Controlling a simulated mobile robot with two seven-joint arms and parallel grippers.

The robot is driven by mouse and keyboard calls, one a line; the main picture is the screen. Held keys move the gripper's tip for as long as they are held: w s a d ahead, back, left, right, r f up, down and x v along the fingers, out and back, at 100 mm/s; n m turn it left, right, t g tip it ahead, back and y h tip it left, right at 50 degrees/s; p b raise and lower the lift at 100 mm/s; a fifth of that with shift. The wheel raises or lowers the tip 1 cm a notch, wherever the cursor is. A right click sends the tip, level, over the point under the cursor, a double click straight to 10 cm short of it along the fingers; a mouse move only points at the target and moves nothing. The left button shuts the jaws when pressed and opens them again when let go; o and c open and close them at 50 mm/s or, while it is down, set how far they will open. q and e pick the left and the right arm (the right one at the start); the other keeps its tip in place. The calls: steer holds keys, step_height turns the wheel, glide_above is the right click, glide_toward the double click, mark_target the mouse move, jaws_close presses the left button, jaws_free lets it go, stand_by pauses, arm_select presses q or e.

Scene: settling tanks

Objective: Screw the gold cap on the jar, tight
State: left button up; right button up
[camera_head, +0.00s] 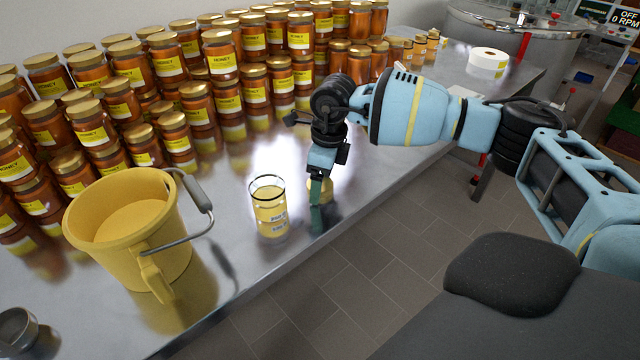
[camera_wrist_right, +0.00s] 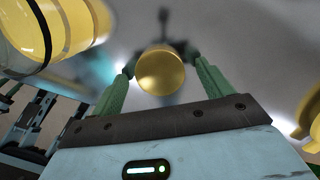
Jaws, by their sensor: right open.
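A round gold cap (camera_wrist_right: 160,72) shows from above between the fingers of my right gripper (camera_wrist_right: 160,85) in the wrist view. The fingers are open, one on each side of it, with a visible gap. In the head view my right gripper (camera_head: 320,192) points down near the front edge of the steel table. A small golden thing (camera_head: 328,187) shows partly behind its fingers there. My left gripper is not in view.
An open glass of yellow contents (camera_head: 270,208) stands just left of my right gripper. Many gold-lidded honey jars (camera_head: 165,65) fill the back. A white roll (camera_head: 488,60) and a steel tank (camera_head: 510,35) are at right.

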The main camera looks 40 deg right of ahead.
mark_target(268, 195)
steer(key=c, duration=1)
steer(key=shift+c, duration=0.2)
steer(key=shift+r, duration=0.4)
steer(key=r, duration=0.2)
steer(key=shift+s+a+r, duration=0.1)
steer(key=shift+a+r, duration=0.1)
steer(key=shift+r, duration=0.2)
steer(key=s+a, duration=0.3)
steer(key=a, duration=0.1)
steer(key=s+a+r, duration=0.1)
steer(key=s+a, duration=0.1)
steer(key=a, duration=0.2)
steer(key=s+a+b, duration=0.1)
steer(key=s+a, duration=0.2)
steer(key=a, duration=0.2)
steer(key=shift+s+r, duration=0.2)
steer(key=shift+s, duration=0.15)
